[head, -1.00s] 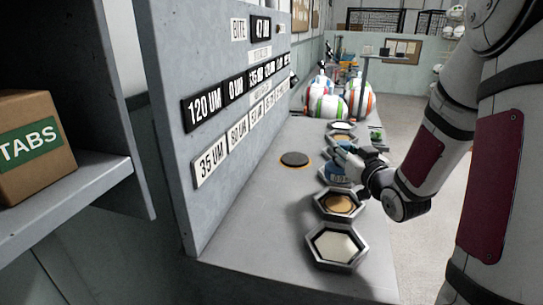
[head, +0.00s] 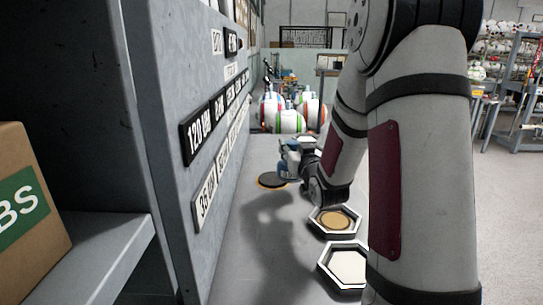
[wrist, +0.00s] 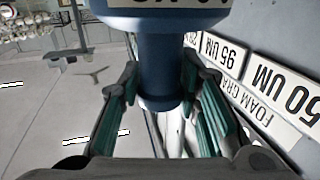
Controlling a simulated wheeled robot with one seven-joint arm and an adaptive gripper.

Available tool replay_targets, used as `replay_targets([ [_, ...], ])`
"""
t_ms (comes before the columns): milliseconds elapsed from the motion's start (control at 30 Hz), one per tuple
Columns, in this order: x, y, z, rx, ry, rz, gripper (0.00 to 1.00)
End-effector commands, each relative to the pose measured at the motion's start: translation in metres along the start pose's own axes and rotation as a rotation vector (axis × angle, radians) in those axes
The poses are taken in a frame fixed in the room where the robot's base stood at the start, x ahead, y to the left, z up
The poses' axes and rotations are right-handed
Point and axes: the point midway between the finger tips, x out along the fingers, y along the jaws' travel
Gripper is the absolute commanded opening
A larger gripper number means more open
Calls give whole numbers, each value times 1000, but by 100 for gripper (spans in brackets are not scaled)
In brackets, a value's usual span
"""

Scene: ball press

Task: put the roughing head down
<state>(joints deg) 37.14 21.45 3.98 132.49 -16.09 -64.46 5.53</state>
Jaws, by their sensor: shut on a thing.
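The roughing head, a blue piece with a round neck and a wider printed top, is in my gripper (head: 303,160). In the head view the blue head (head: 289,163) shows partly behind my gripper, above the counter. In the wrist view my gripper's teal-lined fingers (wrist: 164,100) stand on either side of the blue neck (wrist: 160,65). A flat dark disc with an orange rim (head: 271,181) lies on the counter just left of and below the head. I cannot tell whether the head touches anything below it.
Hexagonal trays stand along the counter's right side, one with a tan disc (head: 334,219) and one with a white disc (head: 349,266). A grey panel with micron labels (head: 205,198) borders the left. Striped balls (head: 289,120) lie at the back. The counter's near left part (head: 245,255) is clear.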

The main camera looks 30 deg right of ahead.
Motion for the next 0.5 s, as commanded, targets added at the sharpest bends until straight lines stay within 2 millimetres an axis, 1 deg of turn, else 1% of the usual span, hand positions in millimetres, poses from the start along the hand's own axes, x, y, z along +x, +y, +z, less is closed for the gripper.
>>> replay_targets([
  [33,12,-5,-1,0,7,-2,0],
  [300,63,-24,4,0,7,-2,0],
  [400,76,-29,5,0,8,-1,0],
  [500,84,-32,6,-1,7,-1,0],
])
